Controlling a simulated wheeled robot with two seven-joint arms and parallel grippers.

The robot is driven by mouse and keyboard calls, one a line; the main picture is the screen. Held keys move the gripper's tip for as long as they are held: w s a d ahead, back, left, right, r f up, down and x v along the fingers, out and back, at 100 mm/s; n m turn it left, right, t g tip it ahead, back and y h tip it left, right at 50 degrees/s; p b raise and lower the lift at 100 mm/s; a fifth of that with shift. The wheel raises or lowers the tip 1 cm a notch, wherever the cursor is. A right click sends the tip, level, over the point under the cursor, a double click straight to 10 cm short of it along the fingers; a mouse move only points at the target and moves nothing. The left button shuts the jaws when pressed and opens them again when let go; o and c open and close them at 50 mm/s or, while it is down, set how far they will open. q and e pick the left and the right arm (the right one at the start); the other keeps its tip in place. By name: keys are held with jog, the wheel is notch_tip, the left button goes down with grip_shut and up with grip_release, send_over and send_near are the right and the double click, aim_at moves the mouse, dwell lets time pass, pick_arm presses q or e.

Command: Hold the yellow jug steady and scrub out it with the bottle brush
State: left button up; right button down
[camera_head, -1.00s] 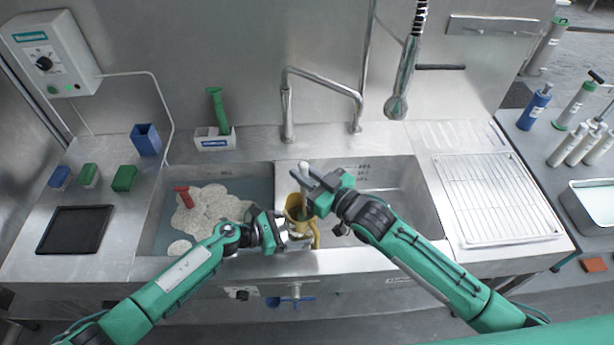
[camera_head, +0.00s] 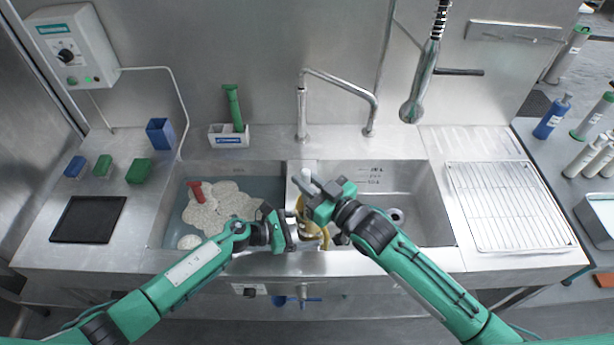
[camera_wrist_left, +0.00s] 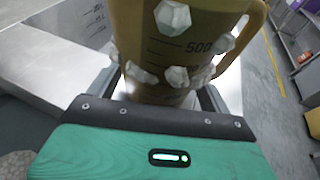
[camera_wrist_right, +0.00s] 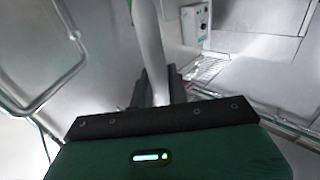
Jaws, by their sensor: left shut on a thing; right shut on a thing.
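The yellow jug (camera_head: 324,240) is at the front of the sink, by the divider between the basins. It has pale lumps stuck on its wall and a "500" mark in the left wrist view (camera_wrist_left: 180,28). My left gripper (camera_head: 290,232) is shut on the jug from the left. My right gripper (camera_head: 312,192) is over the jug's mouth, shut on the bottle brush, whose pale handle (camera_wrist_right: 148,45) stands up between the fingers in the right wrist view. The brush head is hidden under the right gripper, so I cannot tell how deep it sits.
The left basin holds water with foam (camera_head: 225,203) and a red-handled thing (camera_head: 197,191). The right basin (camera_head: 410,185) looks empty. A faucet (camera_head: 301,110) and hanging sprayer (camera_head: 413,105) stand behind. A wire rack (camera_head: 505,205) lies at right, a black tray (camera_head: 88,220) at left.

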notch_tip(320, 180, up, 16)
jog(key=d, duration=0.1)
jog(key=shift+w+d, duration=0.2)
jog(key=shift+d, duration=0.1)
dwell(2.3)
dwell(0.7)
pick_arm(q)
jog(key=o, duration=0.7)
